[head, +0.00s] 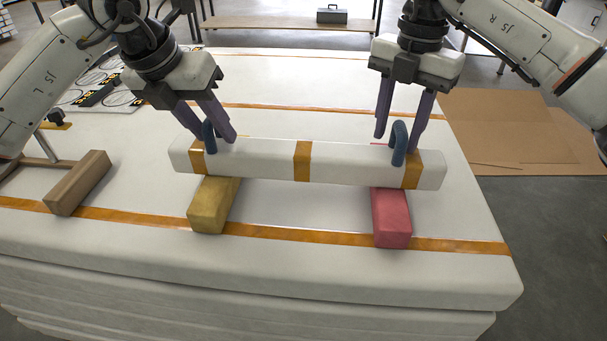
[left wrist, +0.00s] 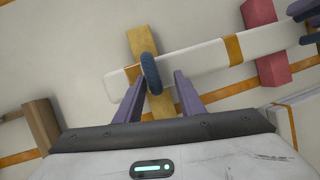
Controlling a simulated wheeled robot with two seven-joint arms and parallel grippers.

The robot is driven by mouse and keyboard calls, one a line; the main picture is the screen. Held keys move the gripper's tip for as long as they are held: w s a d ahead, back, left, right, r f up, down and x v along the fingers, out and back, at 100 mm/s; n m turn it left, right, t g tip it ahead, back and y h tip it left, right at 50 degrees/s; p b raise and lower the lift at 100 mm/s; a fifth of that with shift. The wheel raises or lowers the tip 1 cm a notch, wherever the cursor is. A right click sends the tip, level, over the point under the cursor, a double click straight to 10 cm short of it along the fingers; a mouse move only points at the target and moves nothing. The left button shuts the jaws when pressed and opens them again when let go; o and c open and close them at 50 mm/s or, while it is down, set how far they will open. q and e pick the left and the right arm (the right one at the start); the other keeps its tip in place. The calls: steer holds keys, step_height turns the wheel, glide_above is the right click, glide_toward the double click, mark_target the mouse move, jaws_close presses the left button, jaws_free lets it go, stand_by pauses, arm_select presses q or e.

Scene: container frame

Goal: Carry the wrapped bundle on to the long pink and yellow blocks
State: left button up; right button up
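The wrapped bundle (head: 260,160) is a long white bar with orange bands and two blue loop handles. It lies level across the yellow block (head: 209,212) on the left and the pink block (head: 392,226) on the right, and appears to rest on both. My left gripper (head: 215,138) is open, its fingers either side of the left handle (head: 209,133). In the left wrist view, this handle (left wrist: 151,73) stands between and slightly beyond the parted fingertips. My right gripper (head: 397,143) is open, its fingers apart on either side of the right handle (head: 399,146).
A brown wooden block (head: 78,183) lies on the white padded surface (head: 300,275) at left, also seen in the left wrist view (left wrist: 42,124). Orange straps (head: 285,233) cross the surface. Cardboard (head: 515,125) lies on the floor at right.

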arm_select(q)
steer(key=shift+a, duration=0.1)
arm_select(e)
steer(key=shift+d, duration=0.1)
arm_select(q)
steer(key=shift+a+r, duration=0.1)
steer(key=shift+r, duration=0.1)
arm_select(e)
steer(key=shift+d, duration=0.1)
steer(key=shift+r, duration=0.15)
arm_select(q)
steer(key=v, duration=1.1)
steer(key=shift+s+r, duration=0.2)
arm_select(e)
step_height(320, 180, up, 12)
